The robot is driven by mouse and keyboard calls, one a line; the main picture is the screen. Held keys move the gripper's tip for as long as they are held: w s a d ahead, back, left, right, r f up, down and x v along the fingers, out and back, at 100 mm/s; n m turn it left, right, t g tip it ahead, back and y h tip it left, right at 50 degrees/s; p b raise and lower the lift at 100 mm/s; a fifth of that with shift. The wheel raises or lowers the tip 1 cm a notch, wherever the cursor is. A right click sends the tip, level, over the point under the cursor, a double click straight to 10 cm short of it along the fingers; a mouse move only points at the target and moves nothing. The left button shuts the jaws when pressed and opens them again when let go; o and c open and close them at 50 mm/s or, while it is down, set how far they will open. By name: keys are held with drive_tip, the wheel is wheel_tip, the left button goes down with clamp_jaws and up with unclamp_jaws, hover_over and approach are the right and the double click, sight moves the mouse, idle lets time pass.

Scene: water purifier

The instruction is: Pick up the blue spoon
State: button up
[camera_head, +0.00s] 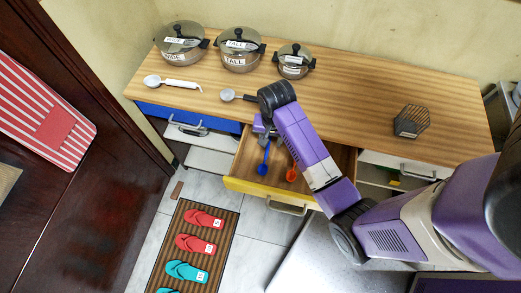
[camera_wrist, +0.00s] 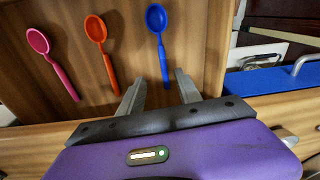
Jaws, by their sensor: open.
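The blue spoon (camera_head: 263,163) lies in the open wooden drawer (camera_head: 340,160), left of the orange spoon (camera_head: 291,173). In the wrist view the blue spoon (camera_wrist: 158,35) has its bowl at the top and its handle pointing down towards my gripper (camera_wrist: 161,78). My gripper is open, with one finger on each side of the line of the handle's end. Nothing is held. I cannot tell how high the fingers are above the spoon. In the head view the gripper (camera_head: 262,132) is partly hidden by my arm.
The wrist view also shows the orange spoon (camera_wrist: 102,45) and a pink spoon (camera_wrist: 52,62) to the left. The yellow drawer front (camera_head: 250,190) and the wooden counter (camera_head: 345,95) edge the drawer.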

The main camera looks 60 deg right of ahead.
sight(267, 151)
drive_tip(key=shift+w+r+m+g+y, duration=0.3)
drive_tip(key=shift+w+r+m+g, duration=0.1)
drive_tip(key=shift+w+r, duration=0.3)
drive_tip(key=shift+s+a+f+p, duration=0.1)
drive_tip(key=shift+a+f+p, duration=0.05)
drive_tip(key=shift+f, duration=1.15)
drive_tip(key=shift+s+a+f+p, duration=0.1)
drive_tip(key=shift+s+a+f, duration=0.05)
drive_tip(key=shift+f, duration=1.1)
drive_tip(key=shift+s+a+f+p, duration=0.1)
drive_tip(key=shift+a+f+p, duration=0.05)
drive_tip(key=shift+f, duration=1.15)
clamp_jaws()
